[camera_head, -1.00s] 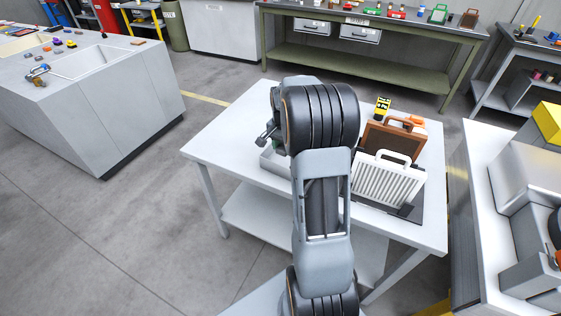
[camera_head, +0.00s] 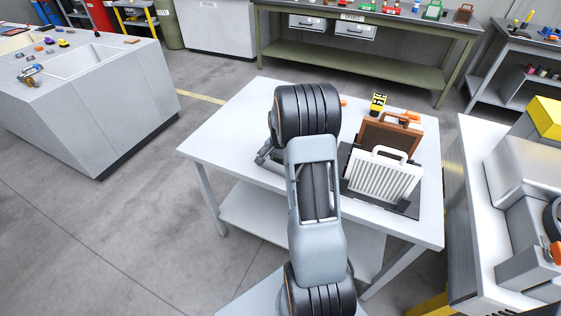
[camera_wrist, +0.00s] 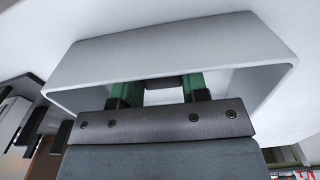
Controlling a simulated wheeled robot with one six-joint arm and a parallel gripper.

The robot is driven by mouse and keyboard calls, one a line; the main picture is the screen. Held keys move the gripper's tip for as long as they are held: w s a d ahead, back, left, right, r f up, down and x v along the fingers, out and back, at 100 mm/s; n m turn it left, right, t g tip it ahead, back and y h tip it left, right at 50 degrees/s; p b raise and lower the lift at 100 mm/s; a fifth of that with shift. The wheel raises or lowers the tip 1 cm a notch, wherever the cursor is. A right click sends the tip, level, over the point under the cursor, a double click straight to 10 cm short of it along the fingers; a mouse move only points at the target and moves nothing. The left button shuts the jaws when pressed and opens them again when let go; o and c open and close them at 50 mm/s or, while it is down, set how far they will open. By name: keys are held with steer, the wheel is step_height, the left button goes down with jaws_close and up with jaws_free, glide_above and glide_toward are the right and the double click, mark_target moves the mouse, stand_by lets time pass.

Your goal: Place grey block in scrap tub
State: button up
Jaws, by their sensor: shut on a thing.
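In the wrist view, my gripper (camera_wrist: 158,90) has green fingers shut on a small dark grey block (camera_wrist: 161,82). Only a narrow part of the block shows between the fingers. The fingers and block reach inside the rim of a pale grey, open tub (camera_wrist: 172,48). Whether the block touches the tub's floor cannot be told. In the head view, my arm hides most of the tub and the block, at the left part of the white table (camera_head: 222,140).
A white ribbed panel with a handle (camera_head: 383,178) and a brown framed one (camera_head: 390,135) stand right of my arm on the table. The table's left part is clear. A grey machine (camera_head: 525,190) stands at the right.

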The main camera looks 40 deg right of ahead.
mark_target(280, 162)
steer(key=shift+f, duration=0.15)
steer(key=o, duration=0.9)
steer(key=shift+r, duration=0.45)
step_height(280, 162, up, 11)
steer(key=s+a+r+n+t, duration=0.1)
steer(key=s+a+r+n, duration=0.2)
steer(key=a, duration=0.3)
steer(key=s+a+r+n+t, duration=0.1)
steer(key=s+a+r+n, duration=0.2)
steer(key=a, duration=0.3)
steer(key=s+a+n, duration=0.2)
steer(key=s+a, duration=0.1)
steer(key=s+a+n+t, duration=0.1)
steer(key=s+a+n, duration=0.1)
steer(key=s+a, duration=0.1)
steer(key=s+a+f+n, duration=0.1)
steer(key=s+a+n, duration=0.2)
steer(key=s, duration=0.2)
